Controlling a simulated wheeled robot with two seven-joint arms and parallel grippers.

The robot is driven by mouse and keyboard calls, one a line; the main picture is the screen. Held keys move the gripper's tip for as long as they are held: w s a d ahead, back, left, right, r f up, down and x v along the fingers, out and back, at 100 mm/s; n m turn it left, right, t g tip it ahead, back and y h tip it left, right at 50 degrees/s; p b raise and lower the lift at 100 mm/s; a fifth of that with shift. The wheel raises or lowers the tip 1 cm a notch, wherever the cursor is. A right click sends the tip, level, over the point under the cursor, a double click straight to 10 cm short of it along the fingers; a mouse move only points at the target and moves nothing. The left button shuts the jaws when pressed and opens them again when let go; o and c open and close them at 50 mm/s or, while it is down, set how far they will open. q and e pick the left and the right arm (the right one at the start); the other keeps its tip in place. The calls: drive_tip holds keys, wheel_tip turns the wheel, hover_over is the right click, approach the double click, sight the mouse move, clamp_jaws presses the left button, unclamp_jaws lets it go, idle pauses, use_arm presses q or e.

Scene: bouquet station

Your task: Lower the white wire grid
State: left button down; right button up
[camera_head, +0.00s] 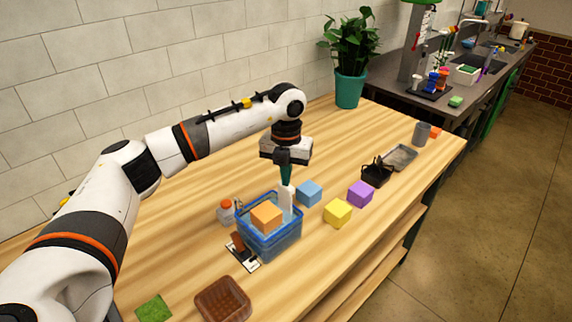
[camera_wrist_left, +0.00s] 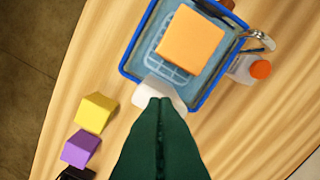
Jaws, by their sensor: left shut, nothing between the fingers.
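The white wire grid (camera_wrist_left: 168,70) shows in the left wrist view inside a blue-rimmed tub (camera_wrist_left: 126,66), partly covered by an orange foam block (camera_wrist_left: 190,42). In the head view the tub (camera_head: 283,246) stands on the bench, with the orange block (camera_head: 266,217) in it and the grid mostly hidden. A white upright piece (camera_head: 286,203) rises at the tub's far right edge; I cannot tell whether it belongs to the grid. My left gripper (camera_head: 286,184) points down at its top, with dark green fingers (camera_wrist_left: 160,103) shut and empty. My right gripper is out of view.
Blue (camera_head: 309,192), yellow (camera_head: 338,213) and purple (camera_head: 360,194) blocks lie right of the tub. An orange-capped bottle (camera_head: 226,213) stands to its left. A brown basket (camera_head: 223,299) and a green pad (camera_head: 153,308) lie in front.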

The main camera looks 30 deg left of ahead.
use_arm(q)
drive_tip(key=shift+f, duration=0.55)
drive_tip(key=shift+r+p, duration=1.4)
drive_tip(key=shift+r, duration=1.2)
drive_tip(key=shift+f, duration=0.1)
